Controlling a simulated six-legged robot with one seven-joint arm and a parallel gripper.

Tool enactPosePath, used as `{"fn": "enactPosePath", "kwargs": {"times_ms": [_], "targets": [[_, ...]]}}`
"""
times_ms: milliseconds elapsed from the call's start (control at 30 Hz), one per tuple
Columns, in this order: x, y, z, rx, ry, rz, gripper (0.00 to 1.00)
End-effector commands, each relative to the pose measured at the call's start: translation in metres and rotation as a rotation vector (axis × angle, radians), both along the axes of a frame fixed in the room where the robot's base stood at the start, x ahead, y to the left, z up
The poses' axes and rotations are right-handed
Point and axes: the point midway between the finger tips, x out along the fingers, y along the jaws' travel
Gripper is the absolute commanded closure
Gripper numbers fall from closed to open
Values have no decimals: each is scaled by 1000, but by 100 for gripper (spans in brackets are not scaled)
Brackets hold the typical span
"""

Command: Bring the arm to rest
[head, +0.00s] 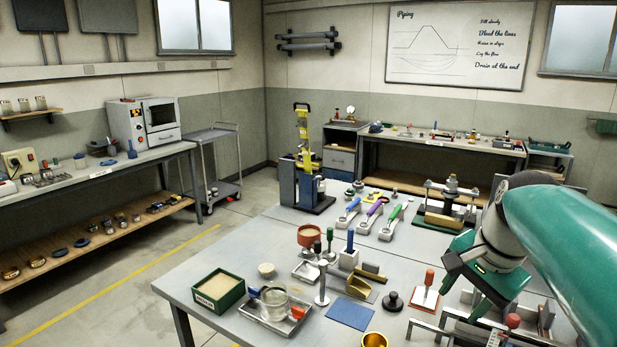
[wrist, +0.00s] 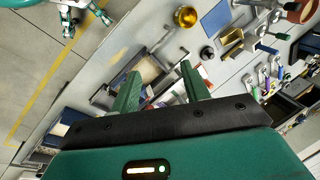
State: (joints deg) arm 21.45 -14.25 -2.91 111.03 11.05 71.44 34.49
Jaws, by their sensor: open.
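My teal arm enters the head view from the right edge and reaches over the right part of the grey workbench (head: 225,322). My gripper (head: 462,301) has green fingers that point down and to the left, above the bench. In the wrist view my gripper (wrist: 158,78) shows two green fingers spread apart with nothing between them. Past the fingertips, a tray-like frame (wrist: 148,70) and a brass cup (wrist: 186,17) are on the bench. The brass cup also shows in the head view (head: 375,340). I cannot tell the exact height of the fingers above the bench.
Near my gripper are a red-handled tool on a white plate (head: 424,300), a black knob-shaped weight (head: 392,301) and metal rails (head: 450,330). A blue mat (head: 349,313) and a green sand box (head: 218,291) lie farther left. Open floor (head: 120,285) lies left of the bench.

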Motion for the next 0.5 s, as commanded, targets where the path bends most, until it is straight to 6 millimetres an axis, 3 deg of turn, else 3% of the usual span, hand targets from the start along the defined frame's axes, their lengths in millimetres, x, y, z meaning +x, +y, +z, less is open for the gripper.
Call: {"fn": "enactPosePath", "kwargs": {"times_ms": [33,200,333,500], "targets": [[-11,21,-5,-44,-25,100,54],[-47,74,-29,-211,-113,448,54],[-74,104,-52,-338,-177,704,54],[-97,125,-76,-452,-235,924,54]]}}
